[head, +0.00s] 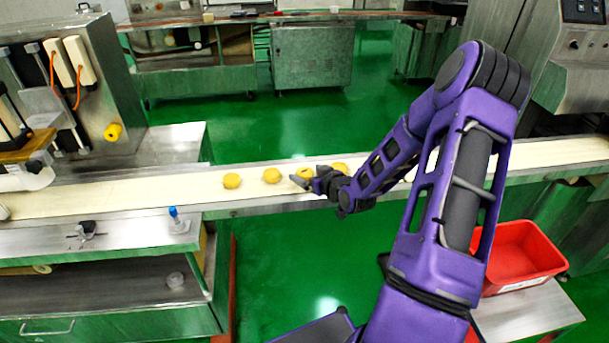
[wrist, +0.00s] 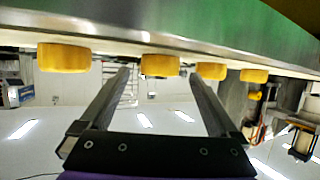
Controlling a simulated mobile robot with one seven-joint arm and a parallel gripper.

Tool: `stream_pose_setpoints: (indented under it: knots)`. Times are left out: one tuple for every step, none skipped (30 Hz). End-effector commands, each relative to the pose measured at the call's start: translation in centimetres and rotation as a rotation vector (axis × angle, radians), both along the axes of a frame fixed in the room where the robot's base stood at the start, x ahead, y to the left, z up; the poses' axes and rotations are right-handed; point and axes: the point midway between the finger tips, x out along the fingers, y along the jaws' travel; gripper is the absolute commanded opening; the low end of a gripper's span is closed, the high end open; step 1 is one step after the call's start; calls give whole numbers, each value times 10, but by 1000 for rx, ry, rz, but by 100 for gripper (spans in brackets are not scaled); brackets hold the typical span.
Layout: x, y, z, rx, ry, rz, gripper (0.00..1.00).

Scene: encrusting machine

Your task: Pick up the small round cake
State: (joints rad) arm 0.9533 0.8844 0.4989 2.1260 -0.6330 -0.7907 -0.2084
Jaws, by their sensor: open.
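Several small round yellow cakes lie in a row on the cream conveyor belt. In the head view one cake (head: 305,172) is right at my gripper (head: 306,181), partly covered by it. In the wrist view, which looks upside down, that cake (wrist: 160,66) shows between the two fingertips of my gripper (wrist: 161,78). My gripper is open and empty, low over the belt. I cannot tell whether the fingers touch the cake. Another cake (wrist: 210,71) shows close beside the right finger in the wrist view.
Two cakes lie to the left on the belt (head: 130,191), the nearer one (head: 272,175) and a farther one (head: 232,181). Another cake (head: 340,167) lies just right, partly behind my gripper. A red bin (head: 522,255) stands at the lower right. A machine (head: 85,90) stands left.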

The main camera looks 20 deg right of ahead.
Motion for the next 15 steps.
stream_pose_setpoints:
  knots:
    - [7, 0, -4, 1, -1, 1, 96]
    - [11, 1, -6, 1, 0, 1, 96]
    - [15, 1, -8, 1, 1, 1, 96]
    - [18, 1, -8, 1, 0, 0, 96]
    - [20, 2, -9, 0, 0, 0, 96]
    - [22, 2, -10, 0, 0, 0, 96]
    - [22, 2, -10, 0, 1, 0, 96]
    - [23, 2, -10, 0, 1, 0, 96]
    - [23, 1, -10, -1, 1, -1, 96]
    - [23, 1, -10, -1, 1, -1, 96]
    - [23, 1, -10, -1, 1, -1, 96]
    - [23, 1, -10, -1, 1, -1, 96]
    - [23, 1, -10, 0, 1, 0, 96]
    - [23, 1, -10, 0, 1, 0, 93]
    - [22, 1, -10, 0, 1, 0, 85]
